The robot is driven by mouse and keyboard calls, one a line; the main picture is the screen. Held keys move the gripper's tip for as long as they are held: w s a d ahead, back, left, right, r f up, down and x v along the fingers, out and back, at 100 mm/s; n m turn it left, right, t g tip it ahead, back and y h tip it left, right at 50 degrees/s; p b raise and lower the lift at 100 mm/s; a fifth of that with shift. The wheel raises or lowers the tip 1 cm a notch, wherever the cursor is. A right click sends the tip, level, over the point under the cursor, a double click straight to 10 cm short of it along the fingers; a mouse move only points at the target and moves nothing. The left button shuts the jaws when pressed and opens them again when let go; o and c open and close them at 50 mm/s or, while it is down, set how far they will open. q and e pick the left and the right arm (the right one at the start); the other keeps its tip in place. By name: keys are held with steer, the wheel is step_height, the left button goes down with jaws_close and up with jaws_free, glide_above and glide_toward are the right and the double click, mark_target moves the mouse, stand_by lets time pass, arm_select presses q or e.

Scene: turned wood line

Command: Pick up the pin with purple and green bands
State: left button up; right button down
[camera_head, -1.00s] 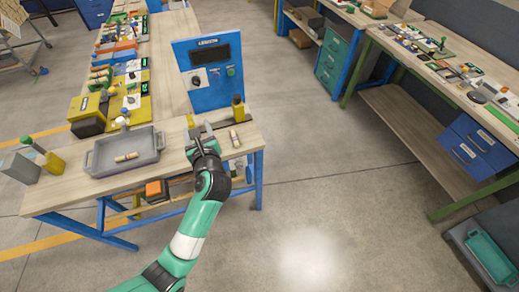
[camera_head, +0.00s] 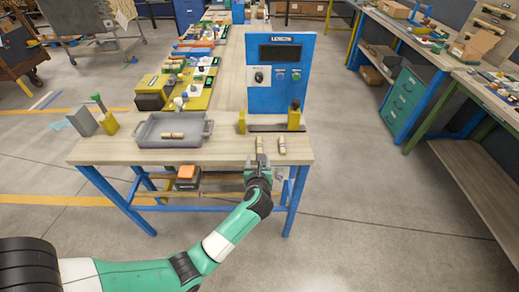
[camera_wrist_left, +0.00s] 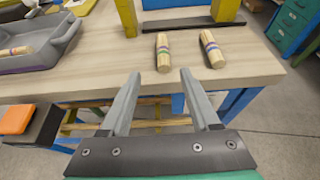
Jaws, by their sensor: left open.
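A short wooden pin (camera_wrist_left: 163,52) with what look like purple and green bands lies near the table's front edge in the left wrist view. It also shows in the head view (camera_head: 259,145). A second wooden pin (camera_wrist_left: 212,49) lies to its right, with a purple or blue band and another hard to make out; it also shows in the head view (camera_head: 282,145). My left gripper (camera_wrist_left: 161,73) is open and empty. Its fingers point at the left pin from the front edge side, one to each side of its line, apart from it. My right gripper is not in view.
A grey tray (camera_head: 146,131) holding another banded pin (camera_head: 173,135) stands to the left on the wooden table (camera_head: 100,151). A dark bar with yellow posts (camera_head: 294,117) stands behind the pins, before a blue control panel (camera_head: 265,98). An orange-topped box (camera_wrist_left: 15,119) is below the table.

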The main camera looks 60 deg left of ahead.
mark_target(259, 146)
arm_select(q)
steer(key=b+x, duration=0.1)
steer(key=x, duration=0.2)
steer(key=b+x, duration=0.2)
steer(key=x, duration=0.1)
steer(key=shift+w+f, duration=0.3)
steer(key=shift+f, duration=0.05)
jaws_close()
